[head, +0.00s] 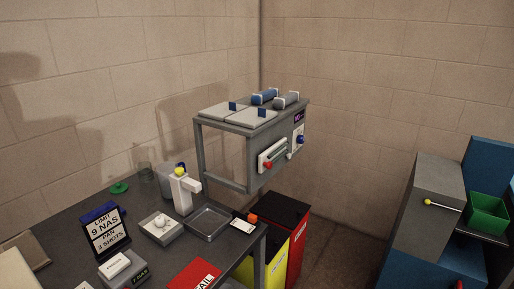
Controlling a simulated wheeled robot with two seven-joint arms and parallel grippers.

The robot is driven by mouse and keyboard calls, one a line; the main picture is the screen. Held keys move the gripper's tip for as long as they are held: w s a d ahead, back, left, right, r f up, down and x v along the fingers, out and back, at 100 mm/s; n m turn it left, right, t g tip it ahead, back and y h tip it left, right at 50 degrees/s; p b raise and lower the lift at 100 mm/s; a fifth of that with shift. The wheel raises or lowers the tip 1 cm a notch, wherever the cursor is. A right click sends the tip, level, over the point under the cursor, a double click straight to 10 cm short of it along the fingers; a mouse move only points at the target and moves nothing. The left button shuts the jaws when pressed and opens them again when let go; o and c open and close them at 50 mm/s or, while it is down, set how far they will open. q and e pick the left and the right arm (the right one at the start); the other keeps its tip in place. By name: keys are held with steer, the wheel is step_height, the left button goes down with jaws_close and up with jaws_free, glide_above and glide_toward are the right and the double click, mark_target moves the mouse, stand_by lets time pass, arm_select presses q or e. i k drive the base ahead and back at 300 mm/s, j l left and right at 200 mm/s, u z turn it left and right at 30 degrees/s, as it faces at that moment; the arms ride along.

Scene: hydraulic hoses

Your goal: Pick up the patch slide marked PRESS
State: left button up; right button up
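I cannot read the word PRESS on anything in the head view, so I cannot tell which item is the patch slide. A small white card with dark marks (243,226) lies at the right end of the dark table, beside the metal tray. A white block (115,264) sits on a grey device with a small display (125,272) near the front. Neither of my grippers shows in the head view.
The dark table (150,234) holds a sign reading LIMIT 9 NAS (106,232), a metal tray (208,222), a white dispenser (182,192) and a red FAIL card (194,275). A raised grey rack (240,118) stands behind. Yellow (277,262) and red (299,250) bins stand right.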

mark_target(114, 267)
steer(key=i+l+u, duration=0.1)
steer(key=u, duration=0.3)
steer(key=i+l+u, duration=0.1)
steer(key=u, duration=0.3)
steer(key=l+u, duration=0.2)
steer(key=u, duration=0.2)
steer(key=i+l+u, duration=0.1)
steer(key=u, duration=0.3)
steer(key=l+u, duration=0.25)
steer(key=u, duration=0.15)
